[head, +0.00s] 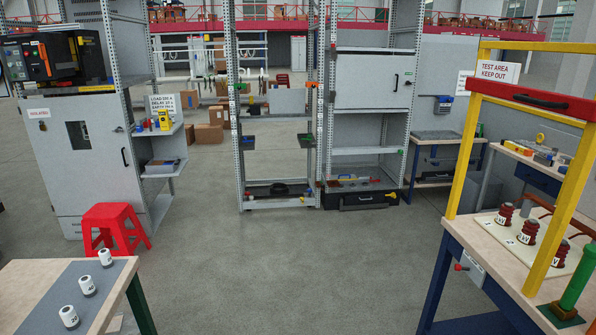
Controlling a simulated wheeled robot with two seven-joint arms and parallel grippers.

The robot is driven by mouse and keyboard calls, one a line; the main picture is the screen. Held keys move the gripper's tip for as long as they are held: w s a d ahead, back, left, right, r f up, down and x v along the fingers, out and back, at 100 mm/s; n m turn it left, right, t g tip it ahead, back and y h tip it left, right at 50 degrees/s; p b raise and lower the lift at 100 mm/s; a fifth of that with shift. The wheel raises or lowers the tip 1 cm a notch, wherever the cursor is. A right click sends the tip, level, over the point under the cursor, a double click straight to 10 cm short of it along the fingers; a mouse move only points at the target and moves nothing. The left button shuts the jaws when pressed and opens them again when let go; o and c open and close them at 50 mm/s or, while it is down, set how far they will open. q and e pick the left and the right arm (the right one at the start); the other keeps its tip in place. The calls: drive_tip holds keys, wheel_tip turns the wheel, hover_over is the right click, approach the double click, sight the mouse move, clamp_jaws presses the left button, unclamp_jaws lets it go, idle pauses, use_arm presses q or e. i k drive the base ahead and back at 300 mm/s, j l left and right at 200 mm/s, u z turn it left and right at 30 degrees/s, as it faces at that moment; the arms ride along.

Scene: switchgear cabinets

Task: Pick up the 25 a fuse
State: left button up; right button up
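Three white cylindrical fuses stand upright in a slanting row on the grey mat (38,318) of the wooden table at the lower left. The far fuse (105,257) is near the table's back right corner. The middle fuse (87,286) and the near fuse (69,317) stand closer to me. Each has a dark marking on its side, too small to read surely, so I cannot tell which one is the 25 A fuse. Neither of my grippers is in view.
A red stool (115,222) stands behind the fuse table, by a grey cabinet (70,165). A yellow-framed test bench (515,250) with dark red insulators is on the right. Open racks (236,130) stand at the back. The floor (290,270) between is clear.

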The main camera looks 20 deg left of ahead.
sight(106, 256)
drive_tip(key=i+j+u, duration=0.15)
drive_tip(key=i, duration=1.5)
drive_tip(key=i+l+u, duration=0.2)
drive_tip(key=i, duration=0.25)
drive_tip(key=i+u, duration=0.2)
drive_tip(key=i, duration=0.2)
drive_tip(key=i+l+u, duration=0.2)
drive_tip(key=i, duration=0.25)
drive_tip(key=u, duration=1.85)
